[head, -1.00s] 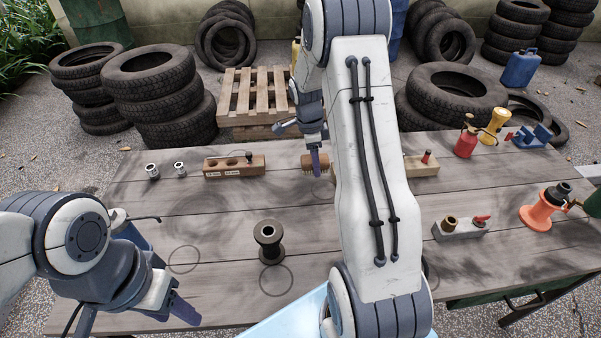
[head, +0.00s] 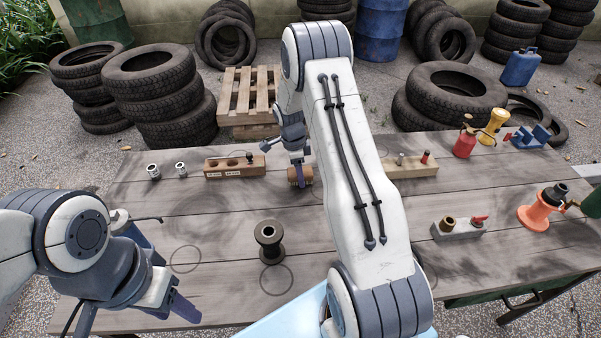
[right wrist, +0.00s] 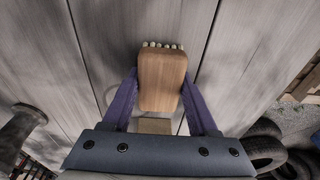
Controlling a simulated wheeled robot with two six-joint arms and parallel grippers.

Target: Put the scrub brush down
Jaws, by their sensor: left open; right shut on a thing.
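The scrub brush (head: 306,183) has a wooden block with pale bristles along its far edge in the right wrist view (right wrist: 162,75). My right gripper (head: 300,174) is shut on the brush, with one purple finger on each side of the block. The brush is at the table's back half, right of the wooden block with holes. I cannot tell whether it touches the tabletop (head: 215,225). My left gripper (head: 182,308) is open and empty over the table's front left part.
A wooden block with holes (head: 235,167) stands left of the brush; two small metal sockets (head: 154,171) are farther left. A dark spool (head: 269,242) stands mid-table. A grey holder (head: 458,231) and an orange spool (head: 540,212) stand at right. The centre-left tabletop is mostly clear.

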